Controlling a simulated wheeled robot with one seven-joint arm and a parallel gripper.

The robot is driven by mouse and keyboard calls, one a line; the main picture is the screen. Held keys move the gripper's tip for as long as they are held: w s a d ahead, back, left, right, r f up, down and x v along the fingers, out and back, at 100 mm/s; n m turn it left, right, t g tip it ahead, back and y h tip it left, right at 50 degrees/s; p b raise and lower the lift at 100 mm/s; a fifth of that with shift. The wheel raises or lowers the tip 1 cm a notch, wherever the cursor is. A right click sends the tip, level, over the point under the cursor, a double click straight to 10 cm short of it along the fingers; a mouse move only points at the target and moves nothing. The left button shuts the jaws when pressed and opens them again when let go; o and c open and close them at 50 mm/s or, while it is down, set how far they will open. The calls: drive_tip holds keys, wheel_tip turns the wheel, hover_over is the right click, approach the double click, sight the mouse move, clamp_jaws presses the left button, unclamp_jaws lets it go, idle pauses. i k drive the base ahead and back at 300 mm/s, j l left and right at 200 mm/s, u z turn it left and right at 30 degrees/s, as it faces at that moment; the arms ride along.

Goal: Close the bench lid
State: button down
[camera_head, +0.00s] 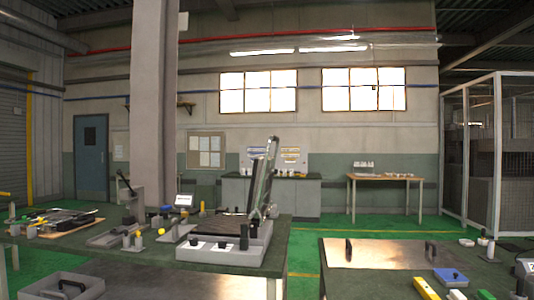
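A light grey bench unit (222,249) with a dark flat top and small knobs on its front face stands near the right end of the left dark-topped table. Its grey lid (262,178) stands raised, nearly upright and leaning slightly right, at the unit's right side. A small black upright part (244,236) is at the front right of the unit. My gripper is not in view.
A second table (345,285) on the right carries a blue block (450,277) and a yellow bar (426,288). A green floor gap (303,262) separates them. A pillar (155,100) rises behind.

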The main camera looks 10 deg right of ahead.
sight(263, 176)
drive_tip(key=l+u, duration=0.1)
drive_tip(key=l, duration=0.65)
drive_tip(key=k+l+u, duration=0.15)
drive_tip(key=l, duration=0.6)
